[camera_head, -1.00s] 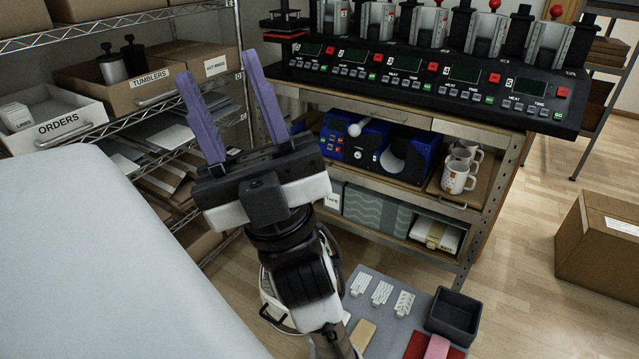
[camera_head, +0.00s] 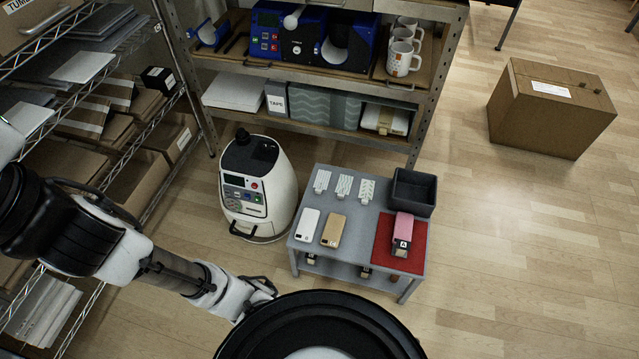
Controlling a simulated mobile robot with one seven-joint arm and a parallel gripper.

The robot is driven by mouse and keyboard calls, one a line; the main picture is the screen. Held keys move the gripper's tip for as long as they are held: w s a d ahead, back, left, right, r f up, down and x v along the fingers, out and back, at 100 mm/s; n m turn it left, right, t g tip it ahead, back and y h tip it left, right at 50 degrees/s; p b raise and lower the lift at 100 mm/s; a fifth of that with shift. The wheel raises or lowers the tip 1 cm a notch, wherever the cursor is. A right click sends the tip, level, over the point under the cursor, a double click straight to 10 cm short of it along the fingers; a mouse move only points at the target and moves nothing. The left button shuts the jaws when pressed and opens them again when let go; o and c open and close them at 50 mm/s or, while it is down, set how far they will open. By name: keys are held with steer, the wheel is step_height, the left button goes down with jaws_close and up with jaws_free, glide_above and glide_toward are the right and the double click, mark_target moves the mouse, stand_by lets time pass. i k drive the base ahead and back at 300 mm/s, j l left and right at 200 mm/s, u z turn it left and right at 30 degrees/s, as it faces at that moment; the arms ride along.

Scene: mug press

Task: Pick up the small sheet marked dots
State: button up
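Three small white patterned sheets lie in a row at the back of a low grey table: a left sheet (camera_head: 321,181), a middle sheet (camera_head: 343,187) and a right sheet (camera_head: 366,190). Their patterns are too small to tell surely which one is marked dots. All three lie apart from each other and uncovered.
The grey table (camera_head: 300,262) also bears a dark bin (camera_head: 414,190), a white phone case (camera_head: 307,224), a tan one (camera_head: 333,230), and a pink stamp-like block (camera_head: 402,228) on a red mat (camera_head: 383,243). A white machine (camera_head: 256,190) stands left. Open floor lies right, before a cardboard box (camera_head: 548,108).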

mark_target(322, 178)
steer(key=i+j+z, duration=0.9)
steer(key=j, duration=0.4)
steer(key=i, duration=0.1)
